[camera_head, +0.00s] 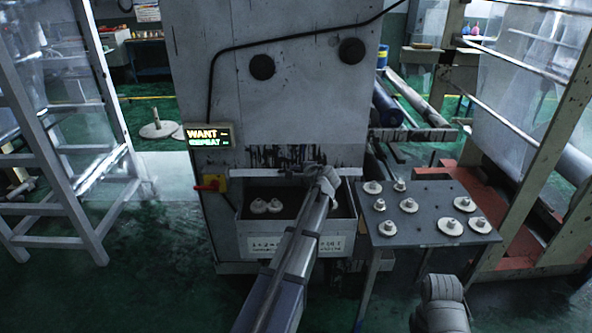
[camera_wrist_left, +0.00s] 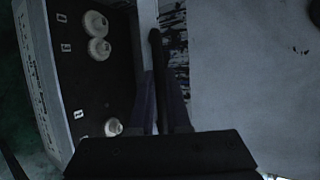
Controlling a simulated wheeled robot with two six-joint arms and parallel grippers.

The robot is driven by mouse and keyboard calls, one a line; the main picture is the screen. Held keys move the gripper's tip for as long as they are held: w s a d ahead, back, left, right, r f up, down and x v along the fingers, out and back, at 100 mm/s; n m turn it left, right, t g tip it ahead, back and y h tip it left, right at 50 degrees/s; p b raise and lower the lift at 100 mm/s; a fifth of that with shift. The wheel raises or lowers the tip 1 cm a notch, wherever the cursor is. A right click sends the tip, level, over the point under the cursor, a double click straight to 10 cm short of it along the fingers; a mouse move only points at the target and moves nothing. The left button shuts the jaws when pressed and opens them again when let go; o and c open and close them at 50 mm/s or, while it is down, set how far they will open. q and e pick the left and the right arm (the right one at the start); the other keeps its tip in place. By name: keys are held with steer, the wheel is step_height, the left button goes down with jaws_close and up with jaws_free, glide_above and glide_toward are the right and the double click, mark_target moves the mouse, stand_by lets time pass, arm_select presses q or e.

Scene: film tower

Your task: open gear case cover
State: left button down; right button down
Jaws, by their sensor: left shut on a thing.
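The gear case (camera_head: 297,243) is a grey box with a white label on the front of the machine. Its top is open, and pale round gears (camera_head: 266,206) sit inside; they also show in the wrist view (camera_wrist_left: 97,35). A pale strip (camera_head: 250,173) runs along the back of the case, at the foot of the machine's front. I cannot tell for certain which panel is the cover. My left gripper (camera_head: 325,178) is at the right end of this strip. In the wrist view its fingers (camera_wrist_left: 160,115) are shut on a dark bar (camera_wrist_left: 157,50). My arm hides part of the case.
A dark table (camera_head: 425,232) with several pale gears stands right of the case. A lit sign (camera_head: 209,136) and a red switch (camera_head: 211,184) are on the machine's left. A white frame stands at left, a wooden one at right. My right arm (camera_head: 441,300) shows low right.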

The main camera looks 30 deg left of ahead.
arm_select(q)
steer(key=shift+m+g+h, duration=0.3)
steer(key=shift+g+h, duration=0.5)
steer(key=w+a+r+p, duration=0.1)
steer(key=r+p, duration=0.1)
steer(key=w+a+r+p, duration=0.1)
steer(key=w+r+p, duration=0.1)
steer(key=p, duration=0.1)
steer(key=w+a+r+p, duration=0.1)
steer(key=w+r+p, duration=0.1)
steer(key=p, duration=0.1)
steer(key=shift+r, duration=0.3)
steer(key=w+a+r+g+h+p, duration=0.1)
steer(key=w+a+r+p, duration=0.3)
steer(key=w+p, duration=0.2)
steer(key=shift+w+p, duration=0.2)
steer(key=shift+p, duration=0.2)
steer(key=c, duration=0.9)
jaws_free()
